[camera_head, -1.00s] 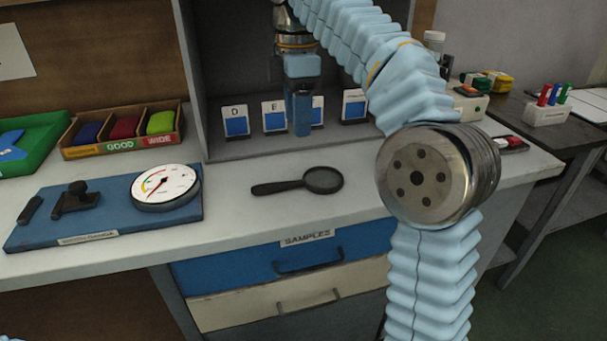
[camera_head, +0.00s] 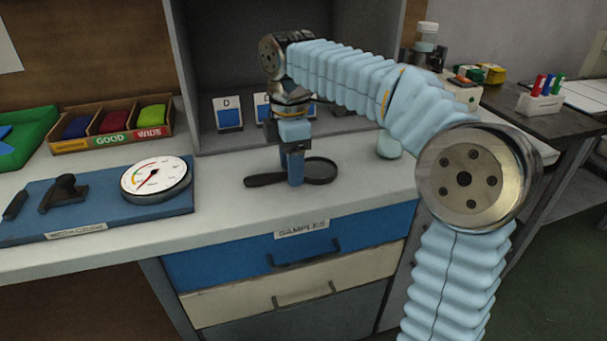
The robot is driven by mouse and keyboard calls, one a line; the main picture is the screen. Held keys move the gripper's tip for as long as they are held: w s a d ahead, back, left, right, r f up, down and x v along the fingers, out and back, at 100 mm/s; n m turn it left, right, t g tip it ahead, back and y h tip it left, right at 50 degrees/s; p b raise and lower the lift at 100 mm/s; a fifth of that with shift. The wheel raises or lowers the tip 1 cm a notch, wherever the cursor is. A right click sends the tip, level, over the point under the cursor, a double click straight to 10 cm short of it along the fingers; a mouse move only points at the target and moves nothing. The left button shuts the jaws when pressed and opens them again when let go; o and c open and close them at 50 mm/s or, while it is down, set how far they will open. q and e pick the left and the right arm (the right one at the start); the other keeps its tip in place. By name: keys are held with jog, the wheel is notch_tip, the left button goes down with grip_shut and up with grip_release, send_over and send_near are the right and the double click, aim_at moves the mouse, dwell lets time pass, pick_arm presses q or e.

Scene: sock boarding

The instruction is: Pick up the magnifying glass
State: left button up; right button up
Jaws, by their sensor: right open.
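The magnifying glass (camera_head: 322,172) is black and lies flat on the pale worktop, its round lens to the right and its handle to the left. My right gripper (camera_head: 296,183) points down over it, in front of the part where handle and lens meet, and hides that part. The jaws are open. I cannot tell whether the blue fingers touch the glass or the worktop. My left gripper is not in view.
A blue board with a round dial gauge (camera_head: 157,179) lies to the left. Behind it stands a tray of coloured samples (camera_head: 110,147). Cards (camera_head: 228,113) stand in the grey cubby behind the gripper. Drawers (camera_head: 290,252) are below the worktop edge. Free worktop lies in front of the glass.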

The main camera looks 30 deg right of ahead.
grip_shut()
dwell(0.4)
